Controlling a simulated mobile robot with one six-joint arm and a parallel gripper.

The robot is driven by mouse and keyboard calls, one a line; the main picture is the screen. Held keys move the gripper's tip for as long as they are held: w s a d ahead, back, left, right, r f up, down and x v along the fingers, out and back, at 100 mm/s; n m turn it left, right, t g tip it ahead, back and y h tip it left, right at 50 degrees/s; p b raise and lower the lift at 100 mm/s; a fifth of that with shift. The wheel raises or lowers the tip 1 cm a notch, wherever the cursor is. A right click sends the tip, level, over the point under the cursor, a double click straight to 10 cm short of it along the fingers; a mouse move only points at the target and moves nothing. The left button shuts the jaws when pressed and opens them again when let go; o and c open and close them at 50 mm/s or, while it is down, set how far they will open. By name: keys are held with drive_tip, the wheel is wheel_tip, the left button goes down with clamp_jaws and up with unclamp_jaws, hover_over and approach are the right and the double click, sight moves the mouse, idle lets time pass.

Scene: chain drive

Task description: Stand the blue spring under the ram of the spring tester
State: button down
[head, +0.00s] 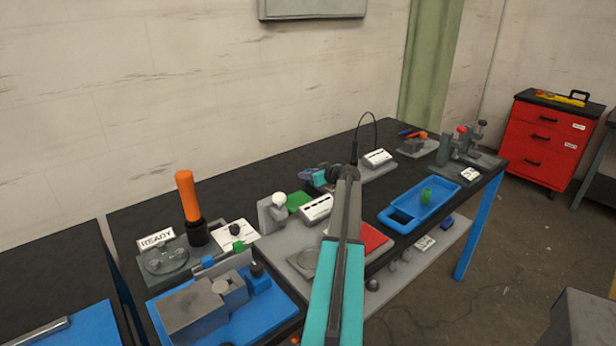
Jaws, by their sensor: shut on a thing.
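My gripper (314,177) is over the middle of the dark bench, at the far end of my teal and grey arm. It is small and partly hidden by my wrist. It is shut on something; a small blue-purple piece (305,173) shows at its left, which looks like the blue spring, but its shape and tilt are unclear. A grey fixture with posts and a red knob (461,130) stands at the bench's far right end. It may be the spring tester, but I cannot tell for sure, and no ram is clearly visible. My gripper is well left of it.
A blue tray (391,222) holding a green piece (426,196) lies right of my arm. White boxes (377,157), a white-ball stand (278,199) and an upright orange-handled tool (187,196) crowd the bench. A red cabinet (540,150) stands beyond.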

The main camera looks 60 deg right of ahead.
sight(308, 171)
drive_tip(key=shift+r+b, duration=1.05)
drive_tip(key=shift+r, duration=3.85)
